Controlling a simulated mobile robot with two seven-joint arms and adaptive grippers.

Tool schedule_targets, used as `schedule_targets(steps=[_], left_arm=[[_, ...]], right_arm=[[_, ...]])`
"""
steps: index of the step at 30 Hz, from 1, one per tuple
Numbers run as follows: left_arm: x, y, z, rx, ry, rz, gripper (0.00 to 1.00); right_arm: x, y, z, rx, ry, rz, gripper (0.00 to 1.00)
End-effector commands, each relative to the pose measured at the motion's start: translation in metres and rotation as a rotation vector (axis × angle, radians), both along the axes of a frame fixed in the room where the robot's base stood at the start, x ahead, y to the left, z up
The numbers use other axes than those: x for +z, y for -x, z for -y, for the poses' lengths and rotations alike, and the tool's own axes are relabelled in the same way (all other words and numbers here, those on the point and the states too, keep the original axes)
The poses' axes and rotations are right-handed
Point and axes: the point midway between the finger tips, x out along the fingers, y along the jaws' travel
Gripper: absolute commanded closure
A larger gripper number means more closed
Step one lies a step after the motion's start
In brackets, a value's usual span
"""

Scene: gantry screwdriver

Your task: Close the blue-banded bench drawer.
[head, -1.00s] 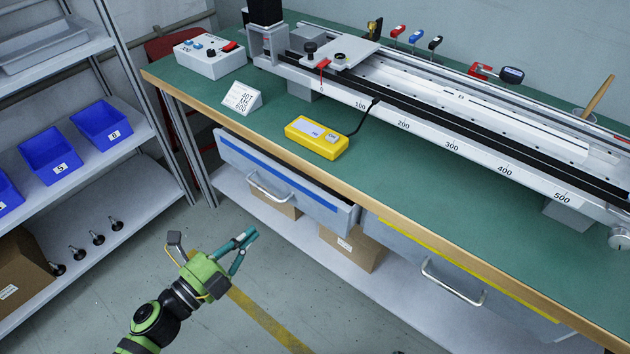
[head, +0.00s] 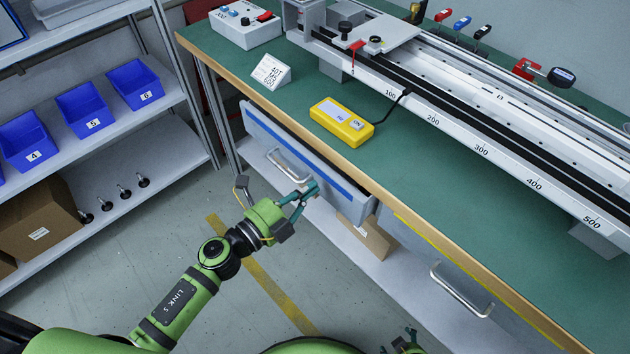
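The blue-banded drawer (head: 335,181) hangs under the left part of the green-topped bench. It stands partly pulled out, its dark interior showing behind the grey front panel. Its silver bar handle (head: 288,165) is on the front. My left gripper (head: 312,188) is at the drawer front, just right of and below the handle. Its teal fingers come together at the tips, and nothing shows between them. The tips overlap the panel in the picture; I cannot tell whether they touch it. A small part of my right gripper (head: 404,343) shows at the bottom edge, mostly cut off.
A yellow-banded drawer (head: 430,258) with its own handle is to the right. A cardboard box (head: 366,238) stands on the lower shelf. A yellow device (head: 341,122) lies on the bench (head: 420,170). A shelf rack with blue bins (head: 82,108) is at left. The floor between is clear.

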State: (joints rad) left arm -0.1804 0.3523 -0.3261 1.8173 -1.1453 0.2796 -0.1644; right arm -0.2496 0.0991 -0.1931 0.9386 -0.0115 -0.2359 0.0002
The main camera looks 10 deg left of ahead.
Motion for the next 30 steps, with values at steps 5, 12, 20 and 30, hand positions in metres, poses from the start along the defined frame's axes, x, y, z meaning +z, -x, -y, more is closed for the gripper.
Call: schedule_targets(steps=[5,12,20,30], left_arm=[[0.000,-0.014,0.011,0.000,0.001,-0.001,1.00],[0.000,-0.018,0.014,-0.001,-0.001,-0.001,1.00],[0.000,-0.023,0.018,-0.001,0.002,0.000,1.00],[0.000,-0.056,0.044,-0.001,0.000,0.000,1.00]], right_arm=[[0.001,-0.001,0.001,0.002,0.000,0.006,0.14],[0.000,-0.001,0.001,0.001,0.001,0.008,0.14],[0.001,-0.001,0.002,0.000,0.000,0.008,0.14],[0.001,0.000,0.004,0.003,0.002,0.022,0.14]])
